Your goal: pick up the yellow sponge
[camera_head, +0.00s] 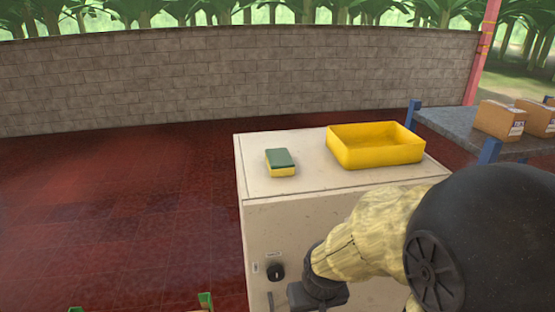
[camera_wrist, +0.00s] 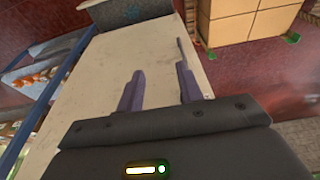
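The yellow sponge (camera_head: 281,164) has a dark green top layer. It lies flat on top of a pale cabinet (camera_head: 290,188), left of a yellow tray (camera_head: 348,157), with a gap between them. My gripper (camera_wrist: 160,70) shows in the wrist view with its two dark fingers apart and nothing between them, in front of a pale beige surface. In the head view my arm reaches in from the lower right, in front of the cabinet's lower front; the fingertips cannot be made out there. I cannot see the sponge in the wrist view.
The yellow tray has raised walls and takes up the right back of the cabinet top. A blue-legged table (camera_head: 450,125) with cardboard boxes (camera_head: 497,119) stands at the right. A block wall (camera_head: 220,80) runs behind. The red tiled floor (camera_head: 120,200) at left looks largely clear.

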